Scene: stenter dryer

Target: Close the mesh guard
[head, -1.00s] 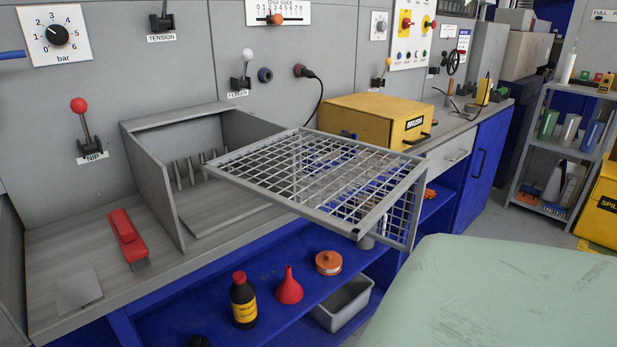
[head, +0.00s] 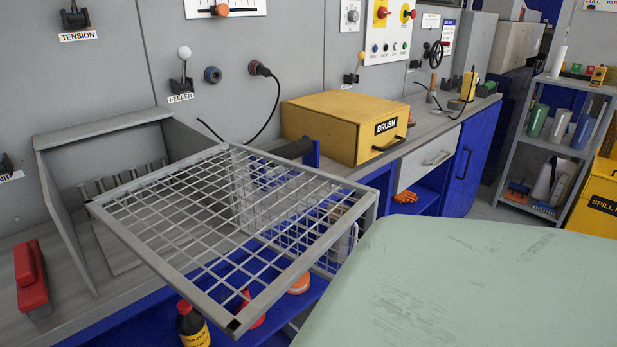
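The mesh guard (head: 170,262) is a grey metal frame with a wire grid. It stands open in the head view, sticking out from the bench towards me, roughly level. A second mesh panel hangs down at its right side. Its left corner lies in front of the open grey housing (head: 60,190), which has a row of upright grey pegs inside. The guard's near corner has a dark cap and overhangs the lower blue shelf. My gripper is not in view, and nothing is seen holding the guard.
A yellow BRUSH box (head: 330,125) stands on the bench behind the guard. A red tool (head: 30,278) lies left of the housing. A black bottle (head: 190,325) is below the guard. A pale green scuffed surface (head: 480,280) fills the lower right. A black cable (head: 275,100) hangs behind.

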